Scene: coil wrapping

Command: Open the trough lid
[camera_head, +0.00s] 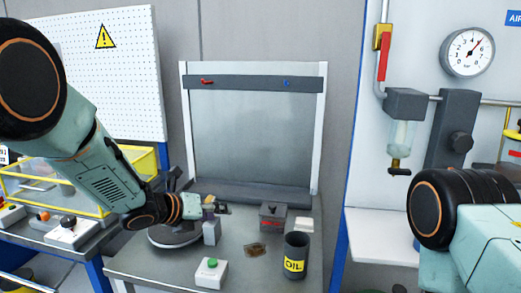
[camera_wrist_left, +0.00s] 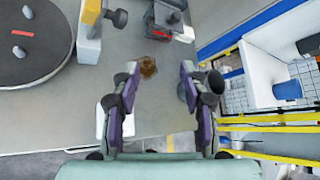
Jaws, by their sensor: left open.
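My left gripper (camera_head: 218,209) reaches over the bench from the left, between the turntable and a small dark box. In the left wrist view my left gripper (camera_wrist_left: 157,82) is open, its two purple-and-grey fingers wide apart with nothing between them. The dark grey box (camera_head: 273,216) with a red front stands on the bench right of the gripper. It also shows at the top of the left wrist view (camera_wrist_left: 168,14), beyond the fingertips. No part is clearly recognisable as the trough lid; I cannot tell whether this box is the trough. My right gripper is out of view.
A black OIL cup (camera_head: 295,257) stands at the front right of the bench. A white green-button box (camera_head: 211,273) is at the front. A brown patch (camera_head: 255,249) lies between them. The round turntable (camera_head: 172,236) is at left; a tall framed panel (camera_head: 254,135) stands behind.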

